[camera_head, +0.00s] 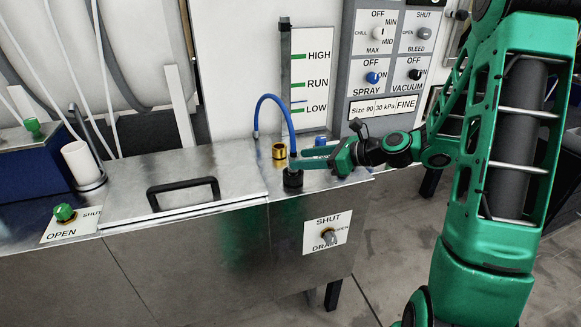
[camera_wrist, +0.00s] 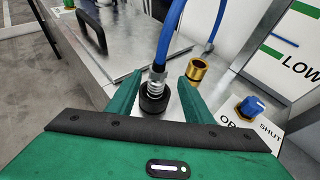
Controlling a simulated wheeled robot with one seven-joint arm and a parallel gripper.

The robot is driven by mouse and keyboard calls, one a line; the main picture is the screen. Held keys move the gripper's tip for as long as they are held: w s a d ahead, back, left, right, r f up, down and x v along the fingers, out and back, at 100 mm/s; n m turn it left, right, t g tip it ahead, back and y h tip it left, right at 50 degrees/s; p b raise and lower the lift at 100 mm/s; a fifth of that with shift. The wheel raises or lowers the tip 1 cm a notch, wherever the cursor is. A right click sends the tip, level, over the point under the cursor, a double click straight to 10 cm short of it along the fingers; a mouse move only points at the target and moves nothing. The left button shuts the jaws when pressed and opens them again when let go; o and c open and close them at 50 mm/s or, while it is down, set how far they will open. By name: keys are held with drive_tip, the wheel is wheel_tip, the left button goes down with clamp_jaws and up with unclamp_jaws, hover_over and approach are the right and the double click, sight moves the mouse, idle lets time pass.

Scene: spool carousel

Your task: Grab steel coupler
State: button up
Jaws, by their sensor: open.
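The steel coupler (camera_wrist: 156,82) is a silver, ridged fitting at the lower end of a blue hose (camera_wrist: 170,40). It stands upright on a round black base (camera_wrist: 152,103) on the metal bench top. My gripper (camera_wrist: 160,80) is open, with one green finger on each side of the coupler in the wrist view. I cannot tell whether either finger touches it. In the head view my gripper (camera_head: 300,162) reaches in from the right at the coupler, just above the black base (camera_head: 292,180), and mostly hides the coupler.
A brass fitting (camera_head: 279,152) stands close behind the coupler, near the right finger in the wrist view. A blue valve knob (camera_head: 320,141) is to the right. The hose (camera_head: 268,97) arches above. A lid with a black handle (camera_head: 183,190) lies to the left.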

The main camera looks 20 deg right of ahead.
drive_tip(key=x, duration=0.8)
drive_tip(key=shift+s+a+r, duration=0.1)
drive_tip(key=shift+a, duration=0.2)
drive_tip(key=shift+c, duration=0.4)
clamp_jaws()
drive_tip(key=shift+r, duration=0.15)
